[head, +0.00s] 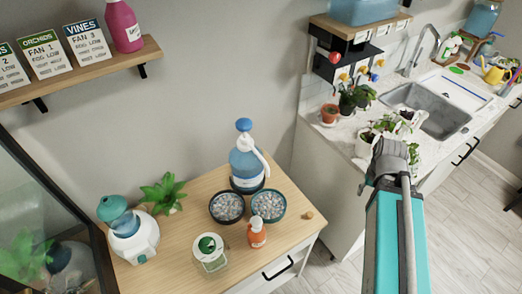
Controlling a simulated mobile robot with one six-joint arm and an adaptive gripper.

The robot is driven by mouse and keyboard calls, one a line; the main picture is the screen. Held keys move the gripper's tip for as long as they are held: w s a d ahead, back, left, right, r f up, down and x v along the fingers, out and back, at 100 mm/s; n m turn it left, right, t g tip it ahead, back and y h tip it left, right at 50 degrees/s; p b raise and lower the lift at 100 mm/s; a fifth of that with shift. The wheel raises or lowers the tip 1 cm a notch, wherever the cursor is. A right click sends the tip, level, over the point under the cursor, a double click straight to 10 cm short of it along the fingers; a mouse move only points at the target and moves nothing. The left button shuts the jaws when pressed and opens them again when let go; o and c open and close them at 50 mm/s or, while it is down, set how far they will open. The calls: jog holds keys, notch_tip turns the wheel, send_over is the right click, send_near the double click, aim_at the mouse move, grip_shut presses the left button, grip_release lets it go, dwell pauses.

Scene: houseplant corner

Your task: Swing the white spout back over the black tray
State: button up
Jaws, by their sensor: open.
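A blue water bottle (245,165) with a blue pump knob stands at the back of the wooden cabinet top. Its white spout (264,163) curves out to the right and points down toward the teal-rimmed round tray (282,213). The black round tray (213,215), filled with grey pebbles, sits just left of the teal one, in front of the bottle. The spout's tip is off to the right of the black tray. My gripper (391,152) is well to the right of the bottle, in front of the counter, apart from the spout. It is open; its fingertips are hard to make out.
An orange spray bottle (257,234), a clear jar with a green lid (209,252), a white-and-teal humidifier (130,235) and a potted plant (164,192) share the cabinet top. A shelf (85,72) hangs at upper left. Small pots line the sink counter.

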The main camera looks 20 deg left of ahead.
notch_tip(320, 180, up, 14)
jog(key=n+g+y+p, duration=0.1)
jog(key=n+g+p, duration=0.1)
jog(key=n+p, duration=1)
send_over(258, 153)
jog(key=w+d+p, duration=0.2)
jog(key=m, duration=0.2)
jog(key=shift+f+b, duration=0.15)
jog(key=shift+b, duration=0.15)
jog(key=f+b, duration=0.4)
jog(key=s+a+f+b, duration=0.1)
jog(key=f+b, duration=0.4)
jog(key=s+f+b, duration=0.1)
jog(key=f+b, duration=0.3)
jog(key=shift+a+f, duration=0.15)
jog(key=shift+a, duration=0.2)
